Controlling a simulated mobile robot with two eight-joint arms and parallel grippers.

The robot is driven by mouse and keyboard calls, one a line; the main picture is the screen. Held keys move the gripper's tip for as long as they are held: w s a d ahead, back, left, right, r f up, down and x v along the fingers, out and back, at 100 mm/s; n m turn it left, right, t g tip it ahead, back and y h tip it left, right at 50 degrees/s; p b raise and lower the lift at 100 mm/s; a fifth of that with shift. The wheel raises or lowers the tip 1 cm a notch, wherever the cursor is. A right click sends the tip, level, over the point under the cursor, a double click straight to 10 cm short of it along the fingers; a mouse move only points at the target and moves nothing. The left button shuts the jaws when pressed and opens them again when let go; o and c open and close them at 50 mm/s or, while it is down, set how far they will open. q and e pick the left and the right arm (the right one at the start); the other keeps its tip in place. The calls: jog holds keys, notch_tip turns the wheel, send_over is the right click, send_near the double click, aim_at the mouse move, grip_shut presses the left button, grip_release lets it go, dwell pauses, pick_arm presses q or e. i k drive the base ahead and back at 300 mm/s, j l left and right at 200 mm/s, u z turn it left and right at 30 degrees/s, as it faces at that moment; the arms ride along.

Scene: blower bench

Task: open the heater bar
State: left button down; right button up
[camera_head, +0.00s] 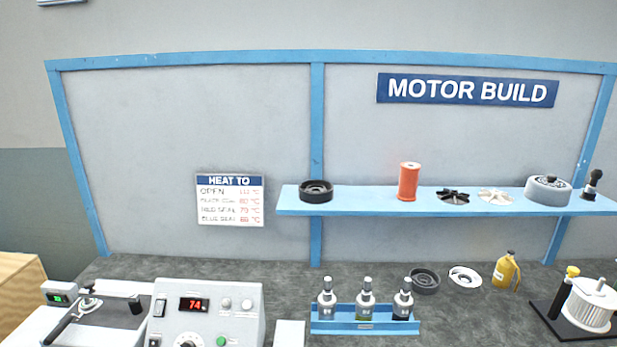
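The heater (252,300) stands at the front left of the bench, a pale grey box with a red display reading about 74, a dark knob and a green button. To its left is a light bar (108,288) reaching across toward a dark block (136,304). A black handle (62,328) slants down at the left of it. I cannot tell whether the bar is open or shut. The lower part of the heater is cut off by the picture's edge. Neither of my grippers is in view.
A small meter (58,293) with a green display sits at the far left. A blue rack (365,327) holds three bottles. A yellow bottle (506,272) stands further right. A blue shelf (375,207) carries motor parts. A "HEAT TO" sign (230,200) hangs on the back panel.

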aim_at(87, 291)
jog(key=u, duration=1.4)
